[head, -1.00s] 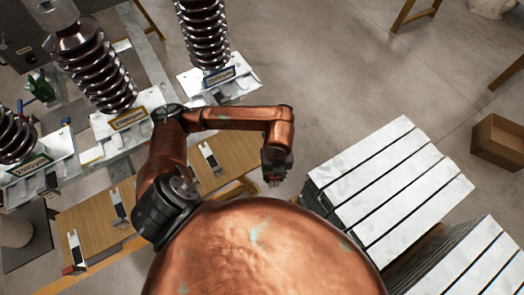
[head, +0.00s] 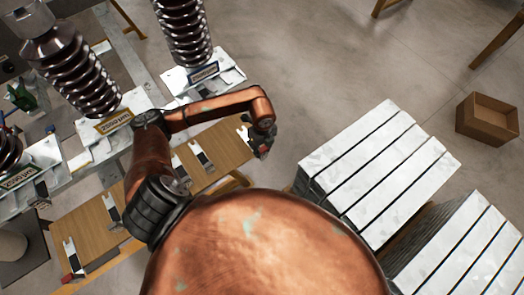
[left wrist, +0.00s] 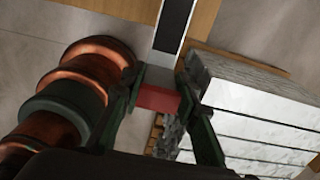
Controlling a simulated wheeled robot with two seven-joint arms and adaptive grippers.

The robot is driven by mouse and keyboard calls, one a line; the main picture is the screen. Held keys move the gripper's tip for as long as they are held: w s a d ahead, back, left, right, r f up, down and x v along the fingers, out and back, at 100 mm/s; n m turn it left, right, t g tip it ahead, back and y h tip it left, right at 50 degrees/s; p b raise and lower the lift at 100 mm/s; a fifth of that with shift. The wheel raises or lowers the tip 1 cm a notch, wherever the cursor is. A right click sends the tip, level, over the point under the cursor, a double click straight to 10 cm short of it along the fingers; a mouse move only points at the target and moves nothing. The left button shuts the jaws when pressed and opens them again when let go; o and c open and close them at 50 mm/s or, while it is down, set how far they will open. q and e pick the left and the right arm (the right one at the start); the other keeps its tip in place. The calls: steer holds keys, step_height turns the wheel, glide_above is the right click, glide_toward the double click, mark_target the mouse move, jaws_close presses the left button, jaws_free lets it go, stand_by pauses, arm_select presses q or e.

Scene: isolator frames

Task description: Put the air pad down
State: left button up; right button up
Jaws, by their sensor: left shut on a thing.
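My left gripper (head: 262,147) is above the right end of the wooden bench top (head: 226,145) in the head view. In the left wrist view its fingers (left wrist: 158,97) are shut on the red end of an air pad (left wrist: 157,101). The pad's grey and black body runs away from the fingers, up to the top edge of that view. In the head view a pale forked tip of the held pad (head: 243,134) shows left of the gripper. Whether the pad touches the bench top is unclear. My right gripper is not in view.
Similar flat pads lie on the bench, one at its middle (head: 201,154) and one further left (head: 112,210). A stack of pale slabs (head: 380,170) stands to the right. Ribbed insulators (head: 85,70) stand behind the bench. A cardboard box (head: 487,118) is far right.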

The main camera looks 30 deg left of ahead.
arm_select(q)
steer(key=shift+w+a+f, duration=0.25)
steer(key=shift+w+f, duration=0.2)
steer(key=shift+f, duration=0.15)
steer(key=shift+w+a+f, duration=0.25)
steer(key=shift+w+f, duration=0.15)
steer(key=shift+f, duration=0.2)
step_height(320, 180, down, 3)
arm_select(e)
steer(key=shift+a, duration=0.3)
arm_select(q)
steer(key=shift+f, duration=0.2)
steer(key=o, duration=1.1)
steer(key=shift+o, duration=0.2)
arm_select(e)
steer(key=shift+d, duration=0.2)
arm_select(q)
steer(key=shift+r, duration=0.1)
